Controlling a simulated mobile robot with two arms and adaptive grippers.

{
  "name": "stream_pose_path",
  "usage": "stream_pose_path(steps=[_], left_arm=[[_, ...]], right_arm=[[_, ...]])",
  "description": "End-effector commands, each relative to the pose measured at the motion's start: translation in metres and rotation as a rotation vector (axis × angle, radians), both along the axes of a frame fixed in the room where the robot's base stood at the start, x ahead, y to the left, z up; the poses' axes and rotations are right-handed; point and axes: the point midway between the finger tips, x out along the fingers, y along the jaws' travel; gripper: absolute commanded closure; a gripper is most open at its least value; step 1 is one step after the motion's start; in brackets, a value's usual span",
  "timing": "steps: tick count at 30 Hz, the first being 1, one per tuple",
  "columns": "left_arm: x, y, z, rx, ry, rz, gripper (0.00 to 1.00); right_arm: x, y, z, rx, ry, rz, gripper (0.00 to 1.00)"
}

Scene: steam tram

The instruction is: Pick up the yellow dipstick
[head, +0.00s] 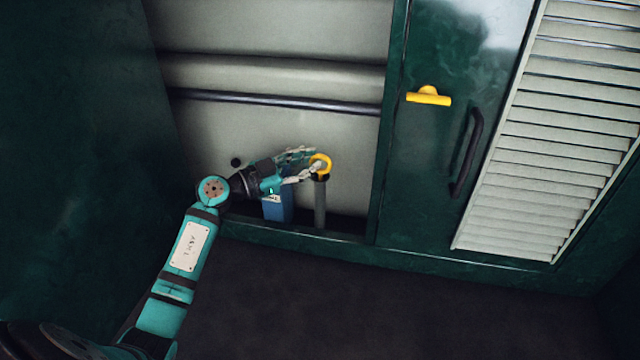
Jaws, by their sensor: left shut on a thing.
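The yellow dipstick (327,160) shows as a yellow ring at the top of a grey upright tube, inside the open recess of a dark green cabinet. My left gripper (317,171) reaches in from the left and is shut on the ring. The rest of the dipstick below the ring is not visible. The grey tube (320,205) stands upright directly under the ring. My right gripper is not in view.
A blue container (278,208) stands in the recess under my left gripper. A dark pipe (280,101) crosses the recess above. To the right are a green door with a yellow handle (429,96), a dark grab handle (467,152) and a louvred panel (555,125). The dark floor in front is clear.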

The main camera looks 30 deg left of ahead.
Motion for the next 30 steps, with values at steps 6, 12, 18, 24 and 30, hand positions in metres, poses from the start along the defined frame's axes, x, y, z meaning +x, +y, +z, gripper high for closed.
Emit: stream_pose_path(steps=[6, 12, 18, 24, 30], left_arm=[[0.000, 0.000, -0.001, -0.001, 0.001, -0.001, 1.00], [0.000, 0.000, 0.000, -0.001, 0.001, -0.001, 1.00], [0.000, 0.000, 0.006, 0.001, -0.001, -0.001, 1.00], [0.000, 0.000, 0.030, 0.004, -0.004, -0.002, 1.00], [0.000, 0.000, 0.069, 0.005, -0.006, -0.002, 1.00]], right_arm=[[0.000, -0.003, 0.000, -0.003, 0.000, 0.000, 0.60], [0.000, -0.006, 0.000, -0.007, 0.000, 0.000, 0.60], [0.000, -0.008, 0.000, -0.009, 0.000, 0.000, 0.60], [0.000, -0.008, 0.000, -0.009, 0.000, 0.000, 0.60], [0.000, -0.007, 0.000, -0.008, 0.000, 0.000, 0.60]])
